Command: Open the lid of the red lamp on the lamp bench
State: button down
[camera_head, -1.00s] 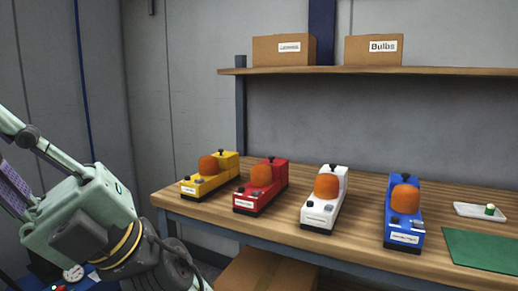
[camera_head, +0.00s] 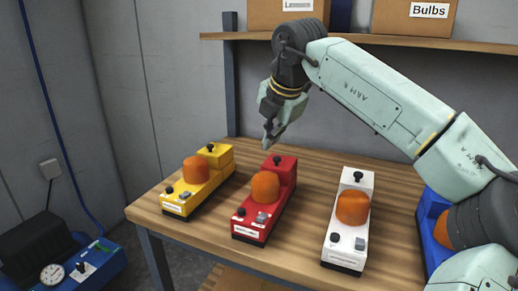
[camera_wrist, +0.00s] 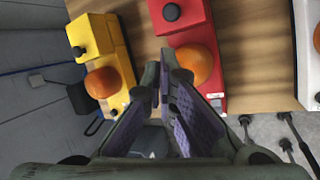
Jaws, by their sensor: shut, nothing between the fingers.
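The red lamp (camera_head: 286,200) stands on the wooden lamp bench (camera_head: 222,218) between the yellow and white lamps. Its orange dome (camera_head: 265,187) is toward the front. Its raised rear box carries a black knob (camera_head: 277,160) on top, and the lid looks closed. My gripper (camera_head: 268,146) points down, shut and empty, just above and slightly left of the knob in the head view. In the wrist view the fingertips (camera_wrist: 162,72) appear beside the red lamp's dome (camera_wrist: 194,64), and the knob (camera_wrist: 171,12) shows near the top edge. I see no contact.
The yellow lamp (camera_head: 222,160) is close on the left and the white lamp (camera_head: 343,240) on the right. My arm partly hides the blue lamp (camera_head: 428,213). A shelf (camera_head: 262,35) with cardboard boxes (camera_head: 415,18) is behind. Bare bench lies between the lamps.

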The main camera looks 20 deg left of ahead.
aim_at(264, 169)
jog(key=shift+w+d, duration=0.3)
jog(key=shift+d, duration=0.05)
jog(key=p+x, duration=0.2)
jog(key=x, duration=0.7)
jog(key=shift+w+f+p, duration=0.1)
jog(key=shift+f+p, duration=0.25)
jog(key=shift+p, duration=0.05)
jog(key=shift+r+b, duration=0.15)
jog(key=shift+b, duration=0.15)
